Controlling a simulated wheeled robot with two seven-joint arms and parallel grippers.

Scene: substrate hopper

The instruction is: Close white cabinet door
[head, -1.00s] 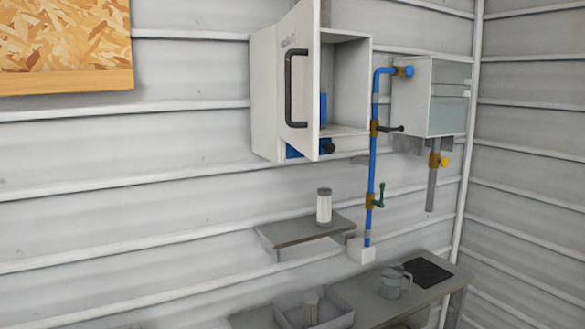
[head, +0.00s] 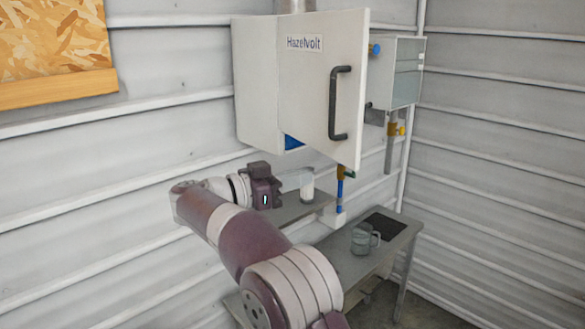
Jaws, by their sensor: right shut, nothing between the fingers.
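The white cabinet (head: 256,85) hangs on the wall at upper centre of the head view. Its white door (head: 305,85), labelled "Hazelvolt", shows its outer face. The black handle (head: 335,103) is near its right edge. The door looks partly open, its right edge swung out from the cabinet, and it hides most of the interior. A blue item (head: 292,142) shows below the door's lower edge. My right gripper (head: 304,180) is below the cabinet, apart from the door and handle. It is shut and empty. My left gripper is not in view.
A blue pipe (head: 339,192) runs behind the door. A grey box (head: 395,75) hangs to the right. A table (head: 345,262) below holds a jug (head: 364,238).

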